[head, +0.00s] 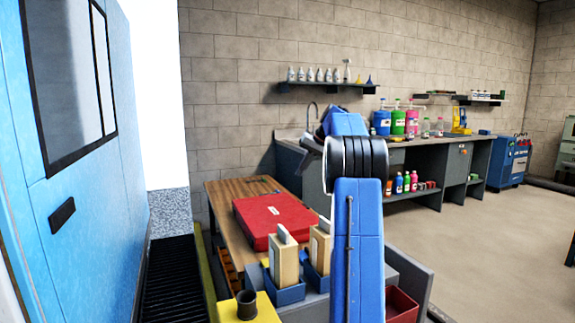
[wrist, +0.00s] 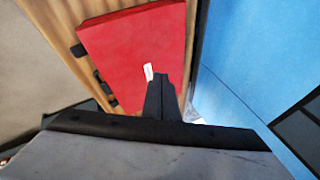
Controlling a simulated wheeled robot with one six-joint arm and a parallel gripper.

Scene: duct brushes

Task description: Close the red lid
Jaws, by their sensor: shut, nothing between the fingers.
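The red lid (head: 270,216) is the flat top of a red case on a wooden table. It lies level, and I see no open gap along its near side. A small white label is on its top. In the wrist view the red lid (wrist: 135,45) fills the upper middle, with dark latches or hinges along its left side. My gripper (wrist: 160,80) is shut and empty, its dark fingertips over the lid near the white label. I cannot tell whether they touch it. In the head view my arm hides the gripper.
The wooden table (head: 225,196) has bare wood left of the case. A blue wall or door panel (head: 85,180) stands close on the left. A workbench (head: 440,155) with coloured bottles runs along the back wall. Open floor (head: 480,220) lies to the right.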

